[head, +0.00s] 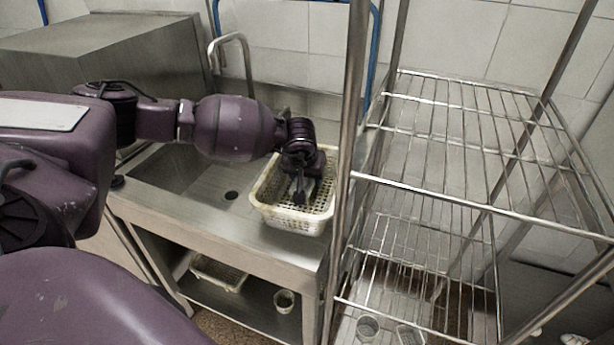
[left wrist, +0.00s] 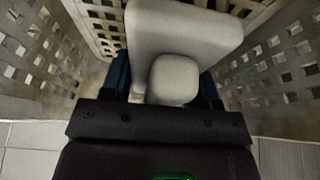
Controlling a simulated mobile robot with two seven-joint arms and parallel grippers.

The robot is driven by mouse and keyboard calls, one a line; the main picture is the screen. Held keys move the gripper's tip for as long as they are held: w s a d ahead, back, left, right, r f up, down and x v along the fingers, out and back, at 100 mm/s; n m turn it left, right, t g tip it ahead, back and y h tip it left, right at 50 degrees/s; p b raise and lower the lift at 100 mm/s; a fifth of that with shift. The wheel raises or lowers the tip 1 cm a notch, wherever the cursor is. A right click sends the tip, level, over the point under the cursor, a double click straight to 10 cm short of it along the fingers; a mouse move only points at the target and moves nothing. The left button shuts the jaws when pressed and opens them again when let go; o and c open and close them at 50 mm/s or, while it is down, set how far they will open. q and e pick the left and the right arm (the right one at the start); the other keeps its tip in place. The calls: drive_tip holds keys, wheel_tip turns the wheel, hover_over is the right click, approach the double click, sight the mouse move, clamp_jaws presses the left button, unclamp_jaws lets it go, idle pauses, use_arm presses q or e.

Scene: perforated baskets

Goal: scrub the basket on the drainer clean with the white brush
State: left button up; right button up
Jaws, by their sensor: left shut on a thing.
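The white perforated basket (head: 297,217) stands on the metal drainer of the sink unit, with dark and yellowish stains on its walls. My left gripper (head: 301,190) reaches down into the basket from above. In the left wrist view my left gripper (left wrist: 165,95) is shut on the white brush (left wrist: 185,35), which lies between the basket's perforated walls (left wrist: 285,60). The brush's bristles are hidden, so I cannot tell whether they touch the basket. The right gripper is in neither view.
The sink basin (head: 180,172) and curved tap (head: 232,50) are left of the basket. A wire shelf rack (head: 460,190) stands close on its right, with a post beside the basket. Another basket (head: 218,272) and a cup (head: 284,300) sit on the lower shelf.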

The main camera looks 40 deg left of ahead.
use_arm(q)
drive_tip(key=shift+s+d+r+p, duration=0.1)
drive_tip(key=shift+s+p, duration=0.15)
drive_tip(key=shift+s, duration=0.3)
drive_tip(key=shift+s+d+r+p, duration=0.1)
drive_tip(key=shift+s+p, duration=0.15)
drive_tip(key=shift+s, duration=0.25)
drive_tip(key=shift+s+d+f+p, duration=0.15)
drive_tip(key=shift+s+p, duration=0.1)
drive_tip(key=shift+s, duration=0.3)
drive_tip(key=shift+s+d+p, duration=0.15)
drive_tip(key=shift+s+p, duration=0.05)
drive_tip(key=shift+s, duration=0.35)
drive_tip(key=shift+s+d+f, duration=0.1)
drive_tip(key=shift+s+f, duration=0.1)
drive_tip(key=shift+s, duration=0.05)
drive_tip(key=shift+w, duration=0.15)
drive_tip(key=shift+w+a+f+b, duration=0.1)
drive_tip(key=shift+w+a+b, duration=0.35)
drive_tip(key=shift+w+a, duration=0.2)
drive_tip(key=shift+w+a+r, duration=0.1)
drive_tip(key=shift+w+r, duration=0.1)
drive_tip(key=shift+w, duration=0.15)
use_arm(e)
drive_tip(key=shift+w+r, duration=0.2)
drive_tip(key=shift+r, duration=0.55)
